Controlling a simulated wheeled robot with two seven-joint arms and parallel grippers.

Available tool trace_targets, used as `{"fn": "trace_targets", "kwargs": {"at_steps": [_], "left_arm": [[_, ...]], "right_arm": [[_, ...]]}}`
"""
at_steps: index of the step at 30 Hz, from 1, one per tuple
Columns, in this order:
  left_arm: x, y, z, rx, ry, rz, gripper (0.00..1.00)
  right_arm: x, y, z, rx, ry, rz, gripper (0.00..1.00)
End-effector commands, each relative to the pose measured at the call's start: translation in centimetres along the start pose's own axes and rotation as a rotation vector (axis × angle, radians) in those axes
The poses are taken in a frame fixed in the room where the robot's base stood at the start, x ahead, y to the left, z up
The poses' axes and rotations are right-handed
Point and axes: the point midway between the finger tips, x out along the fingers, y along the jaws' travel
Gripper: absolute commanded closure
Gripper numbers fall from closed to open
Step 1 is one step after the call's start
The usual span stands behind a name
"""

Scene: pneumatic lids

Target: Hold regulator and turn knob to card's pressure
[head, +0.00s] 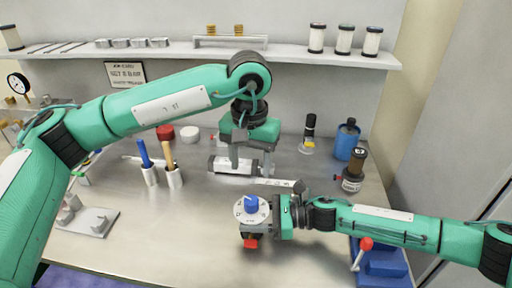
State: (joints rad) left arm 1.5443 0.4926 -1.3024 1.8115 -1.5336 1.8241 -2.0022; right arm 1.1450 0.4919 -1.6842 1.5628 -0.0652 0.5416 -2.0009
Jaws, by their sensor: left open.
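The regulator (243,220) has a pale round dial plate with marks, a blue knob (251,204) on top and a red part (251,243) below. My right gripper (268,214) comes from the right and is shut on the regulator's body; the fingertips are mostly hidden. My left gripper (251,166) is open and empty, pointing down behind the regulator, apart from the knob. The card (125,74) is a framed white sign on the back wall; it seems to read "SET" and a bar value, but the number is too small to be sure.
A grey cylinder (218,165) lies behind my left gripper's fingers. A blue canister (347,141) and a dark-topped bottle (353,172) stand at right. A gauge (18,84) is at far left.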

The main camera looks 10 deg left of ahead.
Motion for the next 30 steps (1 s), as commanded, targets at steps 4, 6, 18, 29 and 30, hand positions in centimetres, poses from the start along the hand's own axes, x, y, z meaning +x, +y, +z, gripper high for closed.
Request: {"fn": "trace_targets", "kwargs": {"at_steps": [4,6,18,29,30], "left_arm": [[0.1,0.0,0.0,0.0,0.0,0.0,0.45],[0.1,0.0,0.0,0.0,0.0,0.0,0.45],[0.0,0.0,0.0,0.0,0.0,0.0,0.45],[0.0,0.0,0.0,0.0,0.0,0.0,0.45],[0.0,0.0,0.0,0.0,0.0,0.0,0.45]], "right_arm": [[0.0,0.1,-0.2,0.002,0.002,0.0,0.26],[0.0,0.1,-0.2,0.002,0.002,0.0,0.26],[-2.0,-0.1,-0.1,0.001,0.001,-0.004,0.26],[-9.4,0.0,-0.2,0.003,0.002,-0.004,0.26],[-10.0,0.0,-0.2,0.003,0.002,-0.003,0.26]]}}
